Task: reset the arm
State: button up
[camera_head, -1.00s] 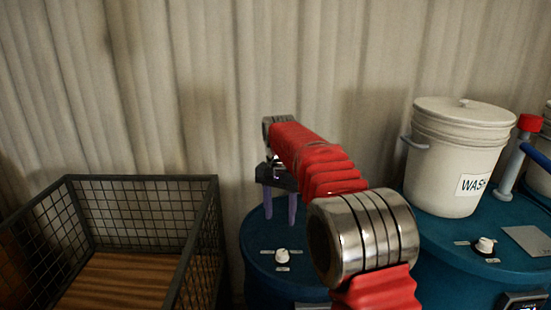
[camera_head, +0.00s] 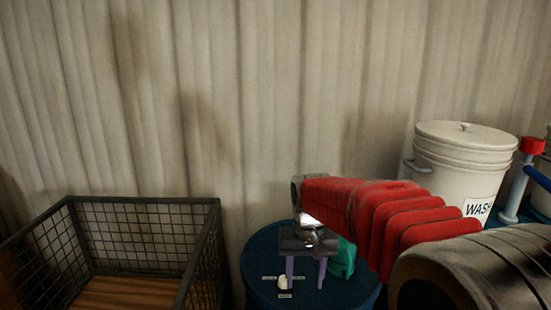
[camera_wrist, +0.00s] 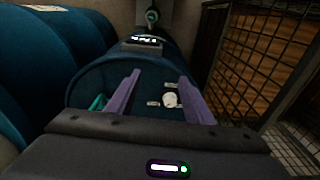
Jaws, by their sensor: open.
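My gripper (camera_head: 306,273) hangs at the end of my red-sleeved arm in the head view, over the round blue tank top at the middle bottom. Its two purple fingers point down, apart, with nothing between them. In the wrist view my gripper (camera_wrist: 160,100) also shows its fingers spread above the blue tank top. A white knob (camera_head: 284,283) on the tank top is just left of the fingers in the head view. A green object (camera_head: 342,258) is just right of my gripper, partly hidden by it and my arm.
A wire mesh crate (camera_head: 213,240) with a wooden floor stands at the left. A lidded white bucket (camera_head: 440,165) marked WASH stands at the right, beside a grey post with a red top (camera_head: 532,146). A pale curtain (camera_head: 270,80) hangs behind everything.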

jog(key=s+d+r+t, duration=0.1)
jog(key=s+d, duration=0.2)
jog(key=s, duration=0.5)
jog(key=s+d+r+t, duration=0.2)
jog(key=s, duration=0.6)
jog(key=s+d+r+t, duration=0.1)
jog(key=s+d, duration=0.2)
jog(key=s, duration=0.5)
jog(key=shift+s+d+r+t, duration=0.25)
jog(key=shift+d+t, duration=0.05)
dwell(1.4)
